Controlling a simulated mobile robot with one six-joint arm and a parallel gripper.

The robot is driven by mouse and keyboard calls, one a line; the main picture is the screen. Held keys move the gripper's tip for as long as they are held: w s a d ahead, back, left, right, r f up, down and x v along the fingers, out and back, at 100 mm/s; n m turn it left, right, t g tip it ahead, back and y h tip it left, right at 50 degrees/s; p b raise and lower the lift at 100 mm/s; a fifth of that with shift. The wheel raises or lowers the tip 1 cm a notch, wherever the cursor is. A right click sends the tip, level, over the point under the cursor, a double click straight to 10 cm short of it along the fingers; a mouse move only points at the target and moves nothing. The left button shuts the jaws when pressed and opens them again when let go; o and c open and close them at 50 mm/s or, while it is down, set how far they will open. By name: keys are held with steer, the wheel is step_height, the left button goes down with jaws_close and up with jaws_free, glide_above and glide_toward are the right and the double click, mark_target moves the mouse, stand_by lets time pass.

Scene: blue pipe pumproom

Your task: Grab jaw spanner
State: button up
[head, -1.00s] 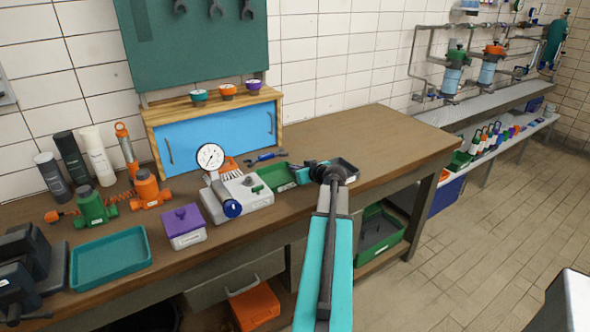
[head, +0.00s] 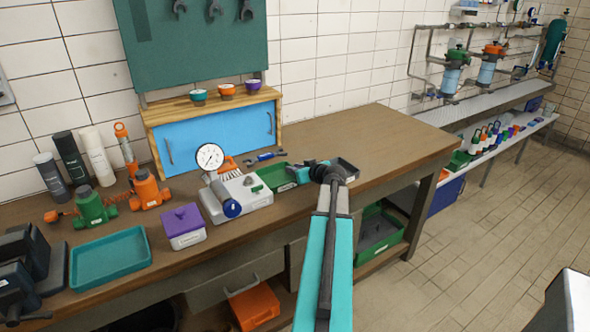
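A small spanner with a blue handle and grey jaw ends (head: 265,157) lies flat on the wooden workbench, behind a green tray. Several dark spanner heads (head: 212,9) hang on the green wall board, cut off by the top edge. My arm reaches over the bench from the bottom of the view. My gripper (head: 301,173) is a small teal and dark shape over the right end of the green tray, in front and to the right of the blue spanner, apart from it in the picture. Its fingers are too small and partly hidden to read.
A white gauge unit (head: 240,196) stands left of the green tray (head: 277,178). A blue-doored cabinet (head: 215,140) stands behind, with small bowls on top. The bench's right end (head: 400,140) is clear.

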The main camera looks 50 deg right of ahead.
steer(key=b+v, duration=0.2)
steer(key=v, duration=0.9)
steer(key=shift+s+a+r, duration=0.1)
steer(key=shift+s+a, duration=0.05)
steer(key=shift+s, duration=0.1)
steer(key=shift+o, duration=0.5)
